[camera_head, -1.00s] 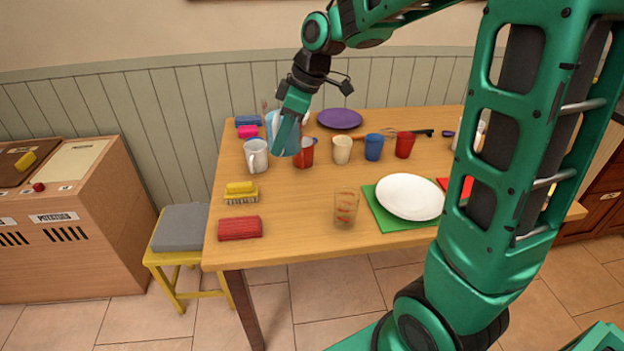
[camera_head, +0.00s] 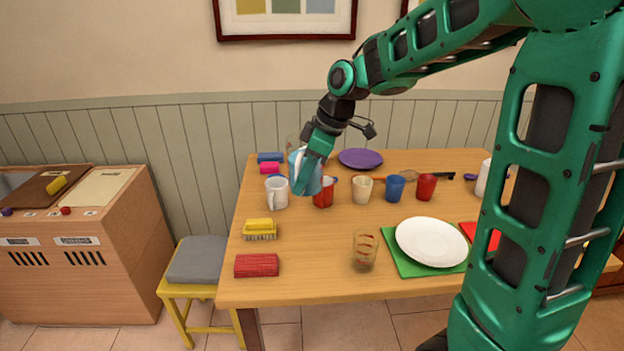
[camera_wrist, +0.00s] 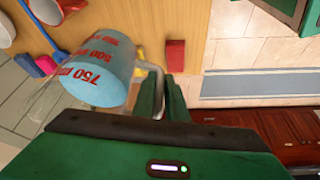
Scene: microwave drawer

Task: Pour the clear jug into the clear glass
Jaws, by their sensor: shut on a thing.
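The clear jug (camera_head: 315,181) holds blue liquid and is near the back left of the table, partly hidden behind my gripper (camera_head: 303,182). In the wrist view the jug (camera_wrist: 100,70) shows red volume marks, and my gripper (camera_wrist: 164,98) is shut on its handle. The jug looks tilted in the wrist view; I cannot tell its exact angle or whether it is clear of the table. The clear glass (camera_head: 364,252) with red marks stands upright near the table's front edge, right of and nearer than the jug.
A white mug (camera_head: 277,192), a red cup (camera_head: 322,193), a cream cup (camera_head: 362,190) and a blue cup (camera_head: 395,188) stand near the jug. A white plate (camera_head: 431,241) lies right of the glass. A brush (camera_head: 260,230) and red block (camera_head: 257,265) lie left.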

